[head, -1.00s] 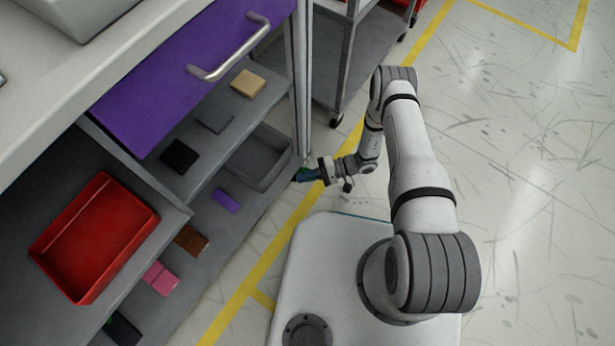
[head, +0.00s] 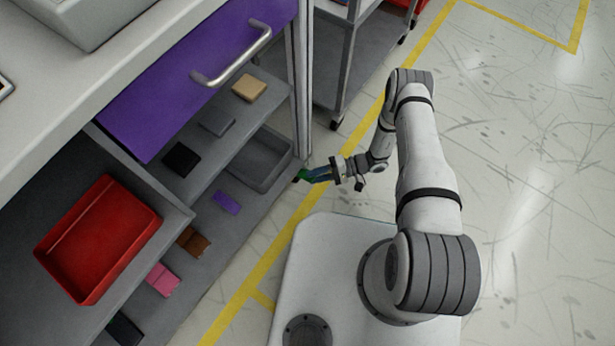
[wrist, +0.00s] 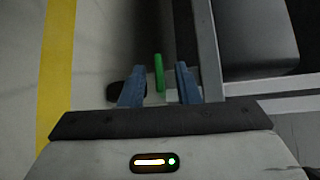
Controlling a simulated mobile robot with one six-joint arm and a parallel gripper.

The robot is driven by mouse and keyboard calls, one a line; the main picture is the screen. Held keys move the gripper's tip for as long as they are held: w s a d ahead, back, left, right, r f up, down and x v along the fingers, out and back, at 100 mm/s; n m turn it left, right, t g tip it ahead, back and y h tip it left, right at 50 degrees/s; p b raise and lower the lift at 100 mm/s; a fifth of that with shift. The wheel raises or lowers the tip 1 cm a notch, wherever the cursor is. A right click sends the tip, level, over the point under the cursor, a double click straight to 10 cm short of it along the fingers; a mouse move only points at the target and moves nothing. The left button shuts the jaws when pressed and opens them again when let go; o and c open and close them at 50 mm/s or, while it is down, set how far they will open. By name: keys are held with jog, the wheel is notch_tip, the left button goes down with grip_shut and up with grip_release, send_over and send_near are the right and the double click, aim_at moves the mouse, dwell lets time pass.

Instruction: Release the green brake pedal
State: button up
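The green brake pedal (wrist: 159,72) shows in the wrist view as a narrow upright green bar, seen between my two blue fingers and touching neither that I can see. My gripper (wrist: 160,84) is open, with a clear gap on each side of the pedal. In the head view the pedal (head: 303,174) is a small green piece low by the cabinet's corner post, just left of the tips of my gripper (head: 316,174). A dark round part, likely a caster wheel (wrist: 118,92), sits left of the pedal in the wrist view, partly behind a finger.
The shelved cabinet with a purple drawer (head: 190,75) stands left of my arm. Its lower shelves hold a red bin (head: 97,240), a grey bin (head: 258,160) and several small blocks. A grey cart (head: 335,60) stands behind. The floor at right is clear.

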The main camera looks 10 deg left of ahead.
jog(key=v, duration=0.4)
jog(key=shift+p, duration=0.3)
jog(key=shift+r, duration=0.1)
jog(key=w+d+r+h+p, duration=0.25)
jog(key=r+p, duration=0.25)
jog(key=r, duration=1.1)
jog(key=w+d+r+n+h+p, duration=0.1)
jog(key=w+d+r+h+p, duration=0.35)
jog(key=r, duration=1.15)
jog(key=r+h+p, duration=0.1)
jog(key=r+p, duration=0.6)
jog(key=r, duration=0.9)
jog(key=s+d+r+m+t+h+p, duration=0.1)
jog(key=s+r+p, duration=0.4)
jog(key=r, duration=0.8)
jog(key=s+d+r+m+t+h+p, duration=0.1)
jog(key=s+d+r+t+h+p, duration=0.2)
jog(key=r, duration=1)
jog(key=s+d+r+m+t+h+p, duration=0.1)
jog(key=s+d+r+t+p, duration=0.4)
jog(key=r, duration=0.9)
jog(key=shift+s+d+m+h+p, duration=0.3)
jog(key=shift+s+d+h+p, duration=0.7)
jog(key=shift+s+p, duration=0.95)
jog(key=shift+w+d, duration=0.1)
jog(key=shift+d, duration=0.1)
